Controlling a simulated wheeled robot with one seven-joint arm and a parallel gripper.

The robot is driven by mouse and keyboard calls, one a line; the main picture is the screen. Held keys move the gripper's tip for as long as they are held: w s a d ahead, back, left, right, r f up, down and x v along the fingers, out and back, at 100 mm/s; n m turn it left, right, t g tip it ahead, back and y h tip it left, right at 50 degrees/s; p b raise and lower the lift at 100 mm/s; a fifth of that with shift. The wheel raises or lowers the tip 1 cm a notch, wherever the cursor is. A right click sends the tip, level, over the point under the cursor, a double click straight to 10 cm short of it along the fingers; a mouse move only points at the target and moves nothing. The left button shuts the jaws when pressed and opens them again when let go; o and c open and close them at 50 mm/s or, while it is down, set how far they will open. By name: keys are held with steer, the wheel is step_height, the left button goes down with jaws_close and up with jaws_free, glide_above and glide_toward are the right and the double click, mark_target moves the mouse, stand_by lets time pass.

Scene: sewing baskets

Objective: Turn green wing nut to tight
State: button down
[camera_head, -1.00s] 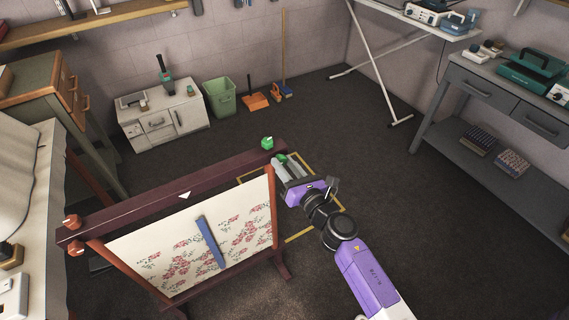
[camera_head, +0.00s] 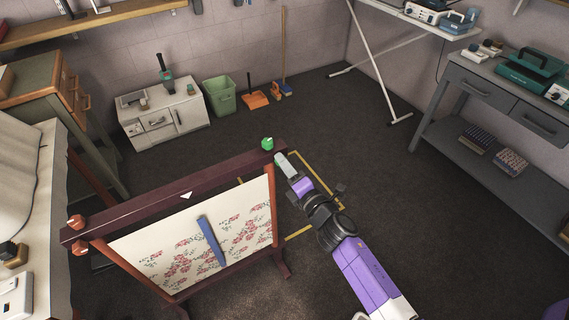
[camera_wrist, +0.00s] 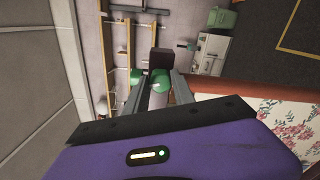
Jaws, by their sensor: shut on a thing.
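The green wing nut (camera_head: 267,143) shows in the head view as a green lobe at the right end of the frame's dark top bar (camera_head: 140,198). My gripper (camera_head: 281,160) is at that bar end, and its fingers hide part of the nut. In the wrist view my gripper (camera_wrist: 156,88) is shut on the wing nut, with one green lobe (camera_wrist: 161,80) between the fingers. Another green lobe shows beside the left finger, in front of the dark bar end. I cannot tell how tight the nut is.
Flowered cloth (camera_head: 165,262) with a blue strip (camera_head: 211,240) hangs in the frame. Orange nuts (camera_head: 77,221) sit at its left end. A grey workbench (camera_head: 490,130) stands right. A green bin (camera_head: 220,95) and white cabinet (camera_head: 163,120) stand behind. The floor right of my arm is clear.

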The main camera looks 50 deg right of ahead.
steer(key=m+p, duration=0.3)
steer(key=m, duration=1.8)
steer(key=shift+f+m, duration=0.15)
steer(key=shift+m, duration=0.45)
steer(key=c, duration=1.1)
jaws_free()
steer(key=shift+o, duration=0.2)
steer(key=b+v, duration=0.1)
steer(key=v, duration=0.6)
steer(key=shift+s+a, duration=0.2)
steer(key=shift+s, duration=0.15)
